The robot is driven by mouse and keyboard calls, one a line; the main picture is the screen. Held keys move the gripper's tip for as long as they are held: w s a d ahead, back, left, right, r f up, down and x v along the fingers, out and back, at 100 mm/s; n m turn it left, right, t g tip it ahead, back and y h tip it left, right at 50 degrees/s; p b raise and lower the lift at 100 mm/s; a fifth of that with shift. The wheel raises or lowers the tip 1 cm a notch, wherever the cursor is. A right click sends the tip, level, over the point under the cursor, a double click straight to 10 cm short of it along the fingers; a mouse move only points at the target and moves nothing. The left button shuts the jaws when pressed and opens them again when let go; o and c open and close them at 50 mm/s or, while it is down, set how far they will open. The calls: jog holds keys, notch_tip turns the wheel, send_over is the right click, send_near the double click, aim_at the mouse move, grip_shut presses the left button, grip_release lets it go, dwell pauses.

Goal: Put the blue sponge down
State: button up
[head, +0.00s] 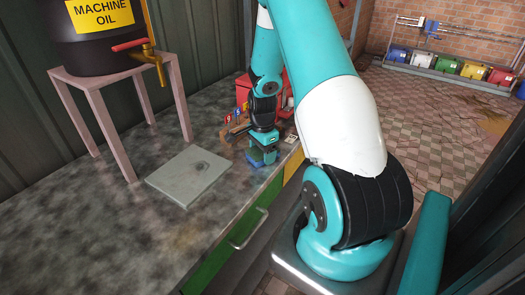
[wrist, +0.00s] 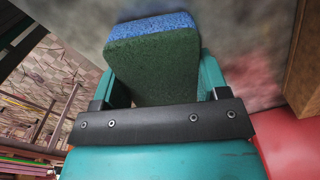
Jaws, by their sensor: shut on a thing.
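The sponge (wrist: 152,66) is a block with a blue layer and a dark green face, held between the two fingers of my gripper (wrist: 155,85) in the wrist view. In the head view the blue sponge (head: 262,157) shows small at the end of my arm, low over the worktop (head: 120,230) near its front edge. My gripper (head: 263,147) points down there and is shut on the sponge. I cannot tell whether the sponge touches the worktop.
A grey square plate (head: 188,177) lies left of the gripper. A pink stand (head: 122,75) holds a black machine oil barrel (head: 100,40). The front left worktop is clear.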

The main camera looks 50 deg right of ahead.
jog(key=shift+f, duration=0.1)
jog(key=shift+f, duration=0.15)
jog(key=o, duration=1)
jog(key=shift+c, duration=0.2)
notch_tip(320, 180, up, 12)
jog(key=b, duration=0.1)
jog(key=w+a+r+n+t+y, duration=0.1)
jog(key=a+r+n, duration=0.2)
jog(key=a+n, duration=0.35)
jog(key=w+a+r+n, duration=0.1)
jog(key=a+r+n, duration=0.25)
jog(key=a, duration=0.55)
jog(key=s+a+r+n+y, duration=0.1)
jog(key=s+a+r+n, duration=0.2)
jog(key=s+a+n, duration=0.5)
jog(key=s+a+r+n+g+y, duration=0.1)
jog(key=s+a+r+n+y, duration=0.1)
jog(key=s+a+n, duration=0.7)
jog(key=a+r+n, duration=0.1)
jog(key=a, duration=0.4)
jog(key=shift+s+a+r+n, duration=0.15)
jog(key=shift+a+r+n, duration=0.1)
jog(key=shift+a+n, duration=0.15)
